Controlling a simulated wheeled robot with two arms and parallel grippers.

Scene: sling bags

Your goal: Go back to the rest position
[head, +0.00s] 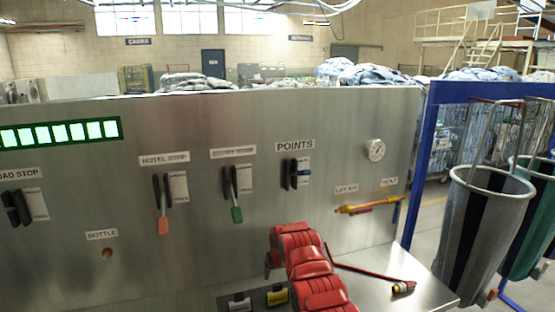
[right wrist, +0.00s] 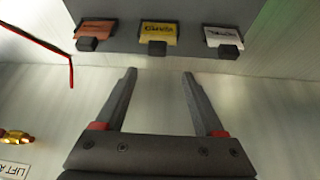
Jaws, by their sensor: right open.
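My right arm shows red in the head view, low in the middle, in front of the steel panel (head: 215,120). Its fingers are mostly hidden there by the arm itself. In the right wrist view my right gripper (right wrist: 158,74) is open, with nothing between its two dark fingers. The fingertips point at a dark block that carries an orange tag (right wrist: 95,30), a yellow tag (right wrist: 159,34) and a white tag (right wrist: 222,37). I cannot tell the exact gap to the block. My left gripper is not in view.
Sling bags (head: 485,225) hang from a blue frame (head: 417,190) farther right.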

